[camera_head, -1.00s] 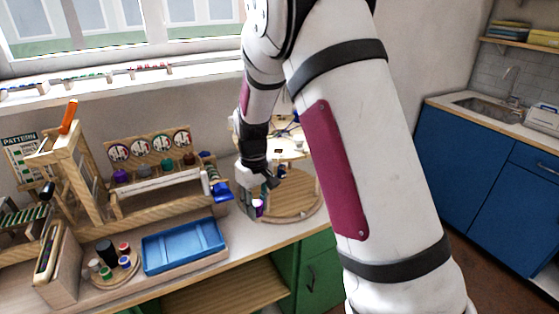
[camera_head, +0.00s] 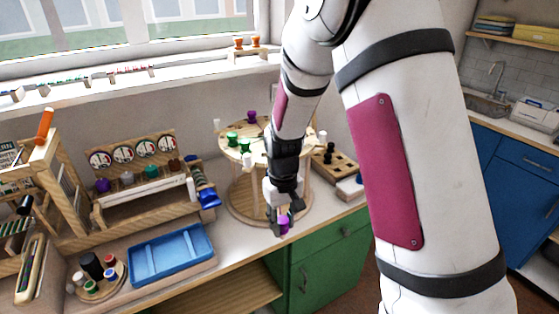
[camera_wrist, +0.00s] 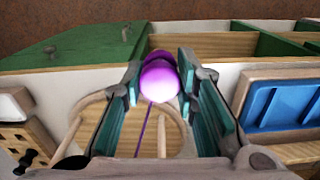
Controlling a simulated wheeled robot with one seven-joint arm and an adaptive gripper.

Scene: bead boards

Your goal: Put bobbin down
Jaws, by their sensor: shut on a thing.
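A purple bobbin (camera_wrist: 159,78) sits between the two fingers of my gripper (camera_wrist: 160,85) in the wrist view, with a purple thread trailing from it toward the camera. In the head view my gripper (camera_head: 283,218) points down at the front of the round wooden stand, and the purple bobbin (camera_head: 284,226) shows between its fingertips. The gripper is shut on the bobbin. I cannot tell whether the bobbin touches the worktop.
A round two-tier wooden stand (camera_head: 236,197) carries green, white and purple bobbins on its top. A blue tray (camera_head: 172,254) lies to the left. A dark-holed wooden block (camera_head: 335,163) stands to the right. A green cabinet (camera_head: 320,265) is below the worktop's front edge.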

